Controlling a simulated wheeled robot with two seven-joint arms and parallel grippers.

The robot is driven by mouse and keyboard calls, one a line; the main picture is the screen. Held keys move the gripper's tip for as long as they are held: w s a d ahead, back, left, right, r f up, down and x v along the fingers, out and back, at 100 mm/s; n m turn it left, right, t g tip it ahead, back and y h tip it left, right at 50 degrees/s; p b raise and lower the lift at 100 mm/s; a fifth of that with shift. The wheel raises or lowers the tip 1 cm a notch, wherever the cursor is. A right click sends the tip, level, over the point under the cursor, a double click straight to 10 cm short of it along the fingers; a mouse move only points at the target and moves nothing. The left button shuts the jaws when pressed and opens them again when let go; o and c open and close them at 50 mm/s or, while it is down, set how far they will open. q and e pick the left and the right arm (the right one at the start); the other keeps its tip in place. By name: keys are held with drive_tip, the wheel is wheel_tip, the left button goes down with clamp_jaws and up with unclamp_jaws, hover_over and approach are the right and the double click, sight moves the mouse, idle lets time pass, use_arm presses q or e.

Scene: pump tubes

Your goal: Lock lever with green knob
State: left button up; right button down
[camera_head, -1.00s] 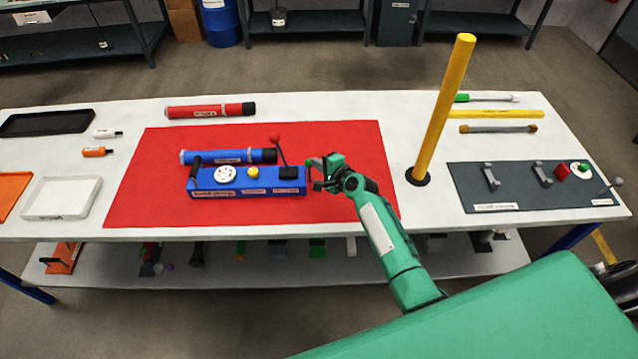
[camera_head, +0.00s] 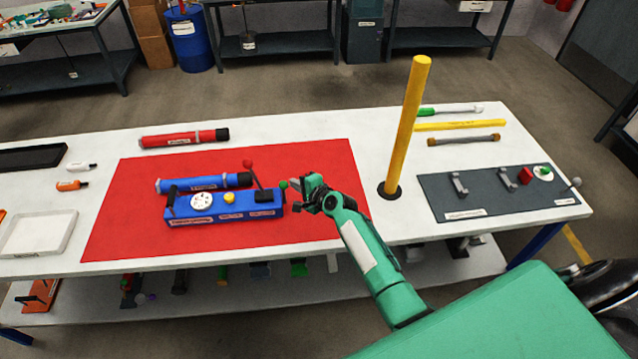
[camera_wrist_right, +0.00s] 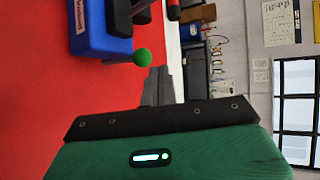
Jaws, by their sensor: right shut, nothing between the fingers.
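A blue pump box (camera_head: 225,207) sits on the red mat (camera_head: 310,160). A green knob (camera_head: 283,184) is at the box's right end, on a short dark lever that looks roughly upright. The green knob (camera_wrist_right: 141,57) also shows in the right wrist view, just beyond the fingertips. My right gripper (camera_head: 295,187) is beside the knob on its right, shut and empty; its fingers (camera_wrist_right: 158,73) show together in the wrist view. I cannot tell whether they touch the knob. A second lever with a red knob (camera_head: 248,163) leans up from the box. My left gripper is not in view.
A blue tube (camera_head: 200,184) lies behind the box, and a red tube (camera_head: 180,139) farther back. A tall yellow pole (camera_head: 407,130) stands right of my right gripper. A dark panel (camera_head: 480,200) lies at the right. The mat's front part is clear.

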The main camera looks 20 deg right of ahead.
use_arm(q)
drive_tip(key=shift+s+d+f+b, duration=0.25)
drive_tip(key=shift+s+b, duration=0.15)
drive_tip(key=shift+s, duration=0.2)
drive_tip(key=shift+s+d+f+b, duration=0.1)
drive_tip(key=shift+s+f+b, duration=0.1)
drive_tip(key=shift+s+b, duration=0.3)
use_arm(e)
drive_tip(key=s+d+r, duration=0.4)
drive_tip(key=s+r, duration=0.3)
drive_tip(key=shift+s+d, duration=0.15)
drive_tip(key=shift+s, duration=0.25)
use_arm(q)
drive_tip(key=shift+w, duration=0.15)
